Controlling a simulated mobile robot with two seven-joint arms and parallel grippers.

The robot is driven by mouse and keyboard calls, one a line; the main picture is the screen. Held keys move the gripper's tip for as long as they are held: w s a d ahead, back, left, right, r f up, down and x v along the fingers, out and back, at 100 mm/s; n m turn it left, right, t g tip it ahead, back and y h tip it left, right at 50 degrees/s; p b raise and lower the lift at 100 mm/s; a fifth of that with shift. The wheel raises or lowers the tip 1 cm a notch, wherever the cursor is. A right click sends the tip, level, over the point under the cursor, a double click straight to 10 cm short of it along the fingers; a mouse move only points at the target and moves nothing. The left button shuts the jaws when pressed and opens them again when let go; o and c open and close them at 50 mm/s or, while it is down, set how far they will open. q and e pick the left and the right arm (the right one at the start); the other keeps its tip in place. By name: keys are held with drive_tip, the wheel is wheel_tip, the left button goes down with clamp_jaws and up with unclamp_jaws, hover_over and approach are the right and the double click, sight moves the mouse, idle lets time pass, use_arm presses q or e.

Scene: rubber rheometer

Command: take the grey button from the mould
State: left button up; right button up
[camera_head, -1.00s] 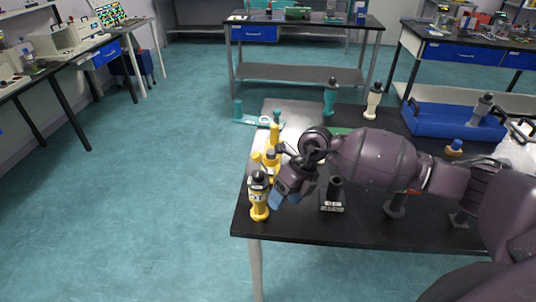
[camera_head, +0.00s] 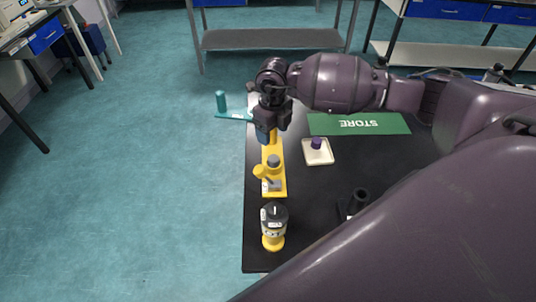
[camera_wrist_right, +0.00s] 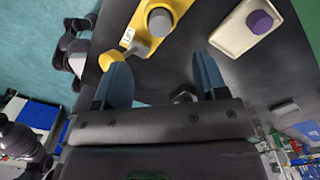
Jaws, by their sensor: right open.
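The mould looks to be the yellow fixture (camera_head: 280,186) on the black table's left side; it also shows at the top of the wrist view (camera_wrist_right: 180,8). A round grey button (camera_head: 273,160) sits on it, seen from above in the wrist view (camera_wrist_right: 160,22). A grey block (camera_head: 272,185) lies beside a yellow knob on the same fixture. My right gripper (camera_head: 264,135) is over the fixture's far end, and its blue fingers (camera_wrist_right: 163,80) are spread and empty, apart from the button. My left gripper is not in view.
A white tray (camera_head: 328,158) with a purple button (camera_head: 316,143) stands right of the fixture. A green STORE mat (camera_head: 320,124) lies farther back. A dark stand (camera_head: 357,203) is to the right.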

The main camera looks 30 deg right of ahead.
sight(274, 158)
drive_tip(key=f, duration=1)
drive_tip(key=shift+s+f, duration=0.15)
drive_tip(key=shift+s, duration=0.2)
drive_tip(key=shift+c, duration=0.2)
drive_tip(key=c, duration=1)
